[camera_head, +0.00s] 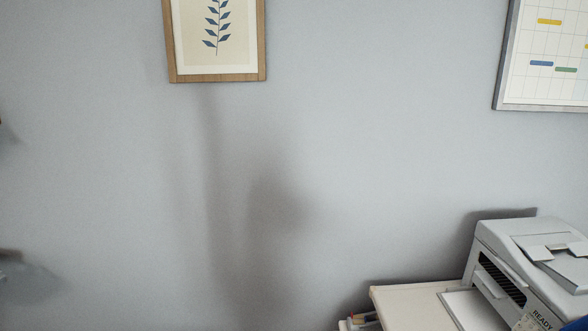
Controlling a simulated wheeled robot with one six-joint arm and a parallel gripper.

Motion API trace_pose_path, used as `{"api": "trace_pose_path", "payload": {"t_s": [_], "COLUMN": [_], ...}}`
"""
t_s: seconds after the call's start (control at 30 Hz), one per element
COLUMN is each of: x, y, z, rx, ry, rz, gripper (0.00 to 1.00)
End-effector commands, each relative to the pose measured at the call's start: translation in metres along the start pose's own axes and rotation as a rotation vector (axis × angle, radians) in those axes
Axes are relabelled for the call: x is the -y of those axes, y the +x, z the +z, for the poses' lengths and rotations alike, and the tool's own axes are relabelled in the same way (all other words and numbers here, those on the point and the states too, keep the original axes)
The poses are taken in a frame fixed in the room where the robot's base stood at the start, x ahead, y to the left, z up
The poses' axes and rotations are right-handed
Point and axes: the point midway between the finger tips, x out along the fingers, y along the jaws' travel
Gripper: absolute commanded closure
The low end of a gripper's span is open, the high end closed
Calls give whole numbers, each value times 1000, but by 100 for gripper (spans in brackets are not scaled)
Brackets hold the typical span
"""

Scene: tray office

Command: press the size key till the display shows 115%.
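A light grey printer or copier (515,265) stands at the lower right, cut off by the right and bottom edges. The size key cannot be made out. My gripper is not in view.
The printer stands by a pale tabletop (410,305). Small items (362,321) sit at its left end, cut off below. A framed leaf picture (175,40) and a planner board (499,70) hang on the grey wall. A dark blue shape (577,325) fills the bottom right corner.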

Motion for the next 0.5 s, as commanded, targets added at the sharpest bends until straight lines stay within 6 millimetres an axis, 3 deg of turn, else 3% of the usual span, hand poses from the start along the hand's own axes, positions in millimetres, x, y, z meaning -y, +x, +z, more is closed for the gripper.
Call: {"api": "trace_pose_path", "payload": {"t_s": [0.27,0.5], "x": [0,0], "y": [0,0], "z": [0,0], "rx": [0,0], "ry": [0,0], "rz": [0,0], "gripper": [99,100]}}
